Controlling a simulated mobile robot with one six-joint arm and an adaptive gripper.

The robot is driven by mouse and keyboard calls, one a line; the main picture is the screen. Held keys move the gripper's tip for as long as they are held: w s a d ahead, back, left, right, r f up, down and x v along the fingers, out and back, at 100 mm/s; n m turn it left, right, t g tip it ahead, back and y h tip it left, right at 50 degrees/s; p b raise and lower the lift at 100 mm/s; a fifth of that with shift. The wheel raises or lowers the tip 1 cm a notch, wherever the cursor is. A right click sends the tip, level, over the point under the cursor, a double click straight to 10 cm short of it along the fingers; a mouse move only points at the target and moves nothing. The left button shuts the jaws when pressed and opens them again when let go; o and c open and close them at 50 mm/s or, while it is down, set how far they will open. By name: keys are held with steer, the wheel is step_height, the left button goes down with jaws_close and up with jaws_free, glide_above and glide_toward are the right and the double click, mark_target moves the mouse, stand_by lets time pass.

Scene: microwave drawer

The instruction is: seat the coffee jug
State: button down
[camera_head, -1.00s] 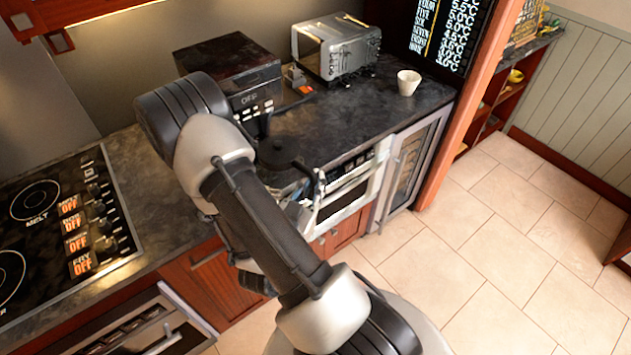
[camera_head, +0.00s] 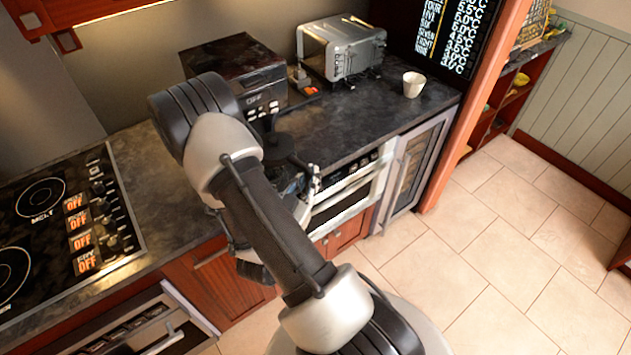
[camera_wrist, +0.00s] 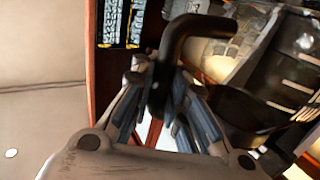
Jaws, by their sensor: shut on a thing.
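The coffee jug (camera_head: 279,147) is black with a dark round lid. In the head view it stands out beside my arm, in front of the coffee machine (camera_head: 234,62), a dark box with an OFF display; my arm hides its lower part. In the wrist view the jug's black curved handle (camera_wrist: 190,30) passes between the fingers of my gripper (camera_wrist: 160,92), which is shut on it. A dark rounded body (camera_wrist: 240,108), seemingly the jug's, lies to the right of the fingers. Whether the jug touches the machine or counter cannot be told.
A silver toaster (camera_head: 343,48) and a white cup (camera_head: 413,84) stand on the dark counter (camera_head: 345,120) to the right. A cooktop (camera_head: 60,225) lies at the left. An oven-like appliance (camera_head: 342,200) and a glass-fronted cabinet (camera_head: 410,170) are below the counter.

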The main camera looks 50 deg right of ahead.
steer(key=shift+w+d+b, duration=0.1)
steer(key=shift+w+d, duration=0.25)
steer(key=shift+w, duration=1.05)
steer(key=shift+w+d+b, duration=0.15)
steer(key=shift+w+d, duration=0.15)
steer(key=shift+w, duration=1.1)
steer(key=shift+w+d+b, duration=0.1)
steer(key=shift+w+d, duration=0.25)
steer(key=shift+w, duration=1.05)
steer(key=shift+w+d+b, duration=0.25)
steer(key=shift+w+b, duration=0.05)
steer(key=shift+w, duration=0.8)
steer(key=shift+w+d+b, duration=0.25)
steer(key=shift+w+d, duration=0.05)
steer(key=shift+w, duration=0.8)
steer(key=shift+w+d+b, duration=0.25)
steer(key=shift+w+b, duration=0.05)
steer(key=shift+w, duration=0.8)
steer(key=shift+b, duration=0.35)
steer(key=shift+f, duration=0.15)
steer(key=shift+f+b, duration=0.35)
steer(key=shift+b, duration=0.2)
steer(key=shift+f+b, duration=0.2)
steer(key=shift+b, duration=0.4)
steer(key=c, duration=1.5)
jaws_free()
